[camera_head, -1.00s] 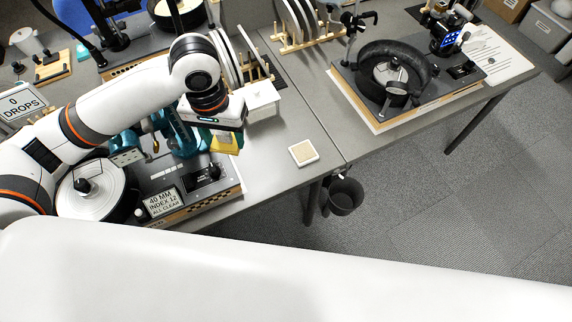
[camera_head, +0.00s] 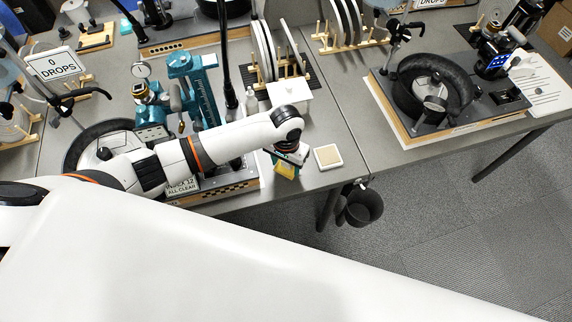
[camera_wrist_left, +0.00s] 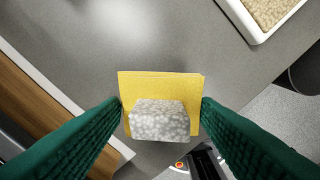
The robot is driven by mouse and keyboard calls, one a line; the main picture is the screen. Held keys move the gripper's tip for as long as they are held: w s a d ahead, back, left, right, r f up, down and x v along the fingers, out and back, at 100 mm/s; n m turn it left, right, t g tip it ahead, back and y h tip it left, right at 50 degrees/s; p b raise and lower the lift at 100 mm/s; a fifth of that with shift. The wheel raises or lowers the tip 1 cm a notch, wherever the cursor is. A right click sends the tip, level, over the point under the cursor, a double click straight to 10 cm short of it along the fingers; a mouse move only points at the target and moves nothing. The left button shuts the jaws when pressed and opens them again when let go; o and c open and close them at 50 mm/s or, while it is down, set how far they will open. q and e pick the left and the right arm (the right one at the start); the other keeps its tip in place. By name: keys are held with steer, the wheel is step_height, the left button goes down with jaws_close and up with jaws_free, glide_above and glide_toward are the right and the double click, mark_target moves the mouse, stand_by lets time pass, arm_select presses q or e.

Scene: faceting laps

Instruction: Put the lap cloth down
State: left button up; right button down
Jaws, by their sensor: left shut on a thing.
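The lap cloth is a yellow sheet with a speckled grey-white block-like part against it. It shows in the left wrist view (camera_wrist_left: 160,87) between the fingers of my left gripper (camera_wrist_left: 160,112), which is shut on it. In the head view the yellow cloth (camera_head: 285,170) peeks out below my left gripper (camera_head: 287,162), near the table's front edge and just left of a small square white tray. Whether the cloth touches the tabletop I cannot tell. My right gripper is not in view.
The small white tray (camera_head: 328,157) has a beige speckled inside; its corner shows in the left wrist view (camera_wrist_left: 248,32). A white box (camera_head: 288,100) stands behind. A dark bin (camera_head: 364,207) hangs off the front edge. Bare grey tabletop (camera_head: 345,125) lies around the tray.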

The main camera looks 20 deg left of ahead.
arm_select(q)
step_height(320, 180, down, 2)
steer(key=shift+f, duration=0.1)
steer(key=o, duration=0.9)
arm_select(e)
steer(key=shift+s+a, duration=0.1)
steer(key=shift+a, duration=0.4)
arm_select(q)
step_height(320, 180, up, 12)
steer(key=shift+r, duration=0.2)
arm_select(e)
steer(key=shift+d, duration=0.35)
